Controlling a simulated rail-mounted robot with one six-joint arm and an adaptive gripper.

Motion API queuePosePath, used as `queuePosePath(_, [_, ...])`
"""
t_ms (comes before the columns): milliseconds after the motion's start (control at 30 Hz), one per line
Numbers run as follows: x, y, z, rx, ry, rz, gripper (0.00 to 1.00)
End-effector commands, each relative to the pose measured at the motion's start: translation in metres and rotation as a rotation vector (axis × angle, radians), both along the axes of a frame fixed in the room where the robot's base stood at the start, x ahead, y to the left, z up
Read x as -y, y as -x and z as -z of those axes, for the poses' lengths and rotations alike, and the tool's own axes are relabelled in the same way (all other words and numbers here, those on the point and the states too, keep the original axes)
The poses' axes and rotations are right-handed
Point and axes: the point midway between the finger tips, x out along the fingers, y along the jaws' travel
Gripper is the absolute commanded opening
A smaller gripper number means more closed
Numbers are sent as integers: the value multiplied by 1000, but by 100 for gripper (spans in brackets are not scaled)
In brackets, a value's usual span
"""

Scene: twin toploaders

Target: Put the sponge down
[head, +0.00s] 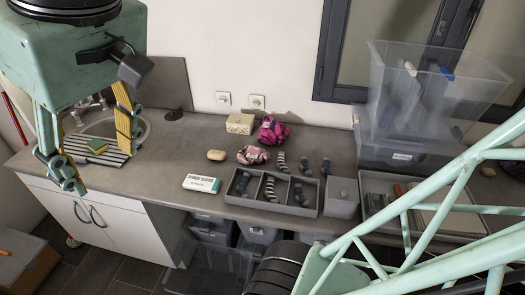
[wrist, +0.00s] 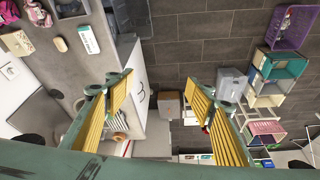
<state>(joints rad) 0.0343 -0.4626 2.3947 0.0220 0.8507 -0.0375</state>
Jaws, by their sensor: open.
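How far the gripper is above the sponge is hard to tell. In the wrist view my gripper (wrist: 162,85) is open, with yellow finger pads and nothing between them; part of the drainer (wrist: 117,122) shows behind the left finger. I cannot make out the sponge there.
Clear bins (head: 405,105) stand at right. The faucet and sink are close to my gripper.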

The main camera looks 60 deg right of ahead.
Motion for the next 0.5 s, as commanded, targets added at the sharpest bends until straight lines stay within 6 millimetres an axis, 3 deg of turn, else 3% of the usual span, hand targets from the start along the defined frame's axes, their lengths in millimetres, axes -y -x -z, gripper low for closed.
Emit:
queuePosePath(300, [-5, 65, 21, -12, 1, -4, 50])
queuePosePath(500, [-5, 81, 28, -19, 3, 0, 50])
